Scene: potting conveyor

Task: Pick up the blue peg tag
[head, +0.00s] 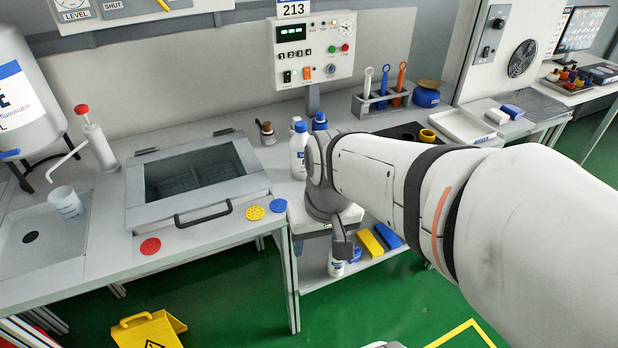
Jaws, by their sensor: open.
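A small round blue tag (278,205) lies flat on the front edge of the grey bench, just right of a yellow round tag (255,213) with holes. A red round tag (150,246) lies farther left on the same edge. My gripper (343,246) is to the right of the blue tag, past the bench's front edge, pointing down and apart from it. It is open, but only part of its fingers shows, and nothing is seen between them.
A lidded basin (195,175) with a dark handle is set into the bench behind the tags. White bottles (299,150) stand behind my wrist. A low shelf (318,275) holds yellow and blue blocks and a bottle. A yellow floor sign (148,330) stands in front.

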